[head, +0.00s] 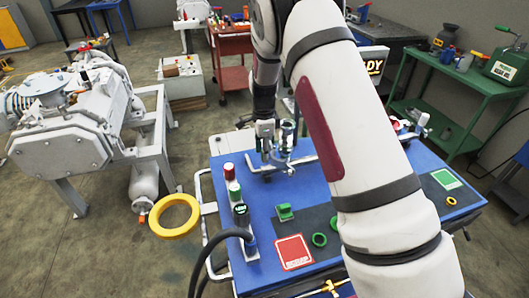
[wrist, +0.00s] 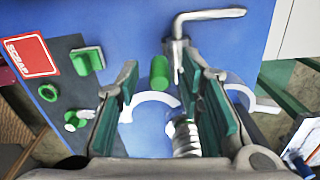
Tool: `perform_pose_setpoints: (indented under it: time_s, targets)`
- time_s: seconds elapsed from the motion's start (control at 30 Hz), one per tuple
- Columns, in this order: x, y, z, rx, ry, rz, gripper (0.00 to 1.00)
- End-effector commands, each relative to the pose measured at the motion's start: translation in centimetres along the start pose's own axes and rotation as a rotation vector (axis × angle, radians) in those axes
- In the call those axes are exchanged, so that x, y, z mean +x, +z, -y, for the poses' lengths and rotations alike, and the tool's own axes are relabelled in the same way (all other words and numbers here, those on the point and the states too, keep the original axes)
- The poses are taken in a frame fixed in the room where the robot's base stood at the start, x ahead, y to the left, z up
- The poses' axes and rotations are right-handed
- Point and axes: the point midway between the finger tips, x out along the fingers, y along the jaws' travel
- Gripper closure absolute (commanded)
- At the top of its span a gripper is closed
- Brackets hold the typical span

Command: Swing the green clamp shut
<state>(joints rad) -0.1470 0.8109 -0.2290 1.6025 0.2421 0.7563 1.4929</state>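In the wrist view, a pale curved clamp jaw (wrist: 150,101) lies over the blue table, with a green cylinder (wrist: 160,70) at its upper side. A second pale curved piece (wrist: 240,88) shows right of my right finger, so the clamp appears spread open. A ribbed silver fitting (wrist: 186,138) lies between the jaws. My gripper (wrist: 158,84) is open above them, its green-padded fingers on either side of the green cylinder, with no grip visible. In the head view, my gripper (head: 280,140) is at the table's far left part, and my arm hides much of the table.
On the blue table (head: 231,169) are a green block (head: 285,212), green rings (head: 319,239) and a red scrap label (head: 294,252). A bent metal rod (wrist: 208,15) rises near my right finger.

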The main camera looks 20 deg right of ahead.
Motion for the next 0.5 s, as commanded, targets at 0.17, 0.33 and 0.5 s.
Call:
perform_pose_setpoints:
  time_s: [0.17,0.33,0.5]
  targets:
    - [0.95,0.01,-0.03,0.000,0.000,0.000,0.65]
    - [1.06,0.01,0.00,0.000,0.000,0.000,0.65]
    - [1.05,0.01,0.00,0.000,0.000,0.000,0.81]
